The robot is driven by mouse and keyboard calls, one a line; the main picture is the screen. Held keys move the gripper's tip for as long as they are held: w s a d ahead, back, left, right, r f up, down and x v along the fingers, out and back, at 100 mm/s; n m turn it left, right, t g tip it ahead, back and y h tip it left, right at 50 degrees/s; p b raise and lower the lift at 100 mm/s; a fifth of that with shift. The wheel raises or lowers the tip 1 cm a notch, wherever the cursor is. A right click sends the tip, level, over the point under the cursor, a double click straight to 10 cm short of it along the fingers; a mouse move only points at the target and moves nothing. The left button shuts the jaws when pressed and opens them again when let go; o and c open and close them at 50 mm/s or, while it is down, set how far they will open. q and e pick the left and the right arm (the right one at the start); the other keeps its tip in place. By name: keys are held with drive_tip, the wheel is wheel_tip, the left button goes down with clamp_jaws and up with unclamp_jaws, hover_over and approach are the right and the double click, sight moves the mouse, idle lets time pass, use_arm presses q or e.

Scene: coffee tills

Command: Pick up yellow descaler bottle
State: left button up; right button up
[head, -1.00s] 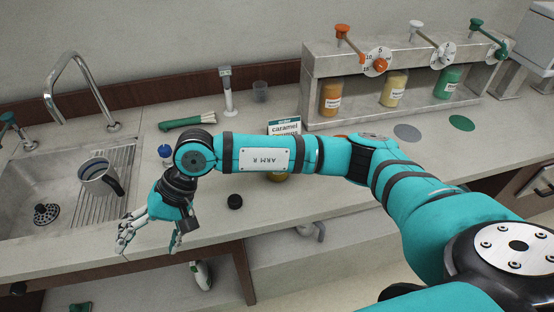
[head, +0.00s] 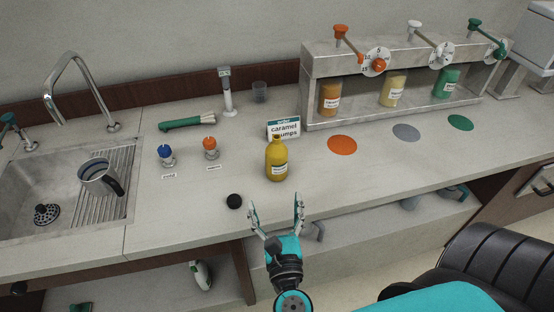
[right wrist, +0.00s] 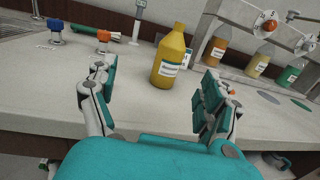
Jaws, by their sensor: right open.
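The yellow descaler bottle (head: 276,162) stands upright on the counter, in front of the caramel sign, with a white label on its front. My right gripper (head: 278,212) is in front of it at the counter's front edge, open and empty, fingers pointing toward the bottle. In the right wrist view the bottle (right wrist: 171,58) stands beyond and between the two spread fingers (right wrist: 155,95), not touched by them. My left gripper is not in view.
Blue (head: 166,155) and orange (head: 210,148) knobs stand farther left. The caramel sign (head: 284,128) is close behind the bottle. A metal rack (head: 310,90) holds several syrup bottles. The counter right of the bottle is mostly clear.

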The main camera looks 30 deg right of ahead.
sight(277, 164)
drive_tip(key=shift+m+g+h, duration=0.3)
drive_tip(key=shift+g+h, duration=0.1)
drive_tip(key=shift+h, duration=0.1)
drive_tip(key=p+x, duration=0.1)
drive_tip(key=x, duration=0.2)
drive_tip(key=d+x, duration=0.1)
drive_tip(key=x, duration=0.3)
drive_tip(key=s+d+f+p+x, duration=0.1)
drive_tip(key=x, duration=0.3)
drive_tip(key=shift+w+p, duration=0.2)
drive_tip(key=shift+p, duration=0.15)
drive_tip(key=x, duration=0.5)
drive_tip(key=shift+w+f, duration=0.15)
drive_tip(key=shift+w, duration=0.25)
drive_tip(key=shift+s, duration=0.1)
drive_tip(key=shift+c, duration=0.7)
drive_tip(key=c, duration=1.1)
drive_tip(key=shift+c, duration=0.9)
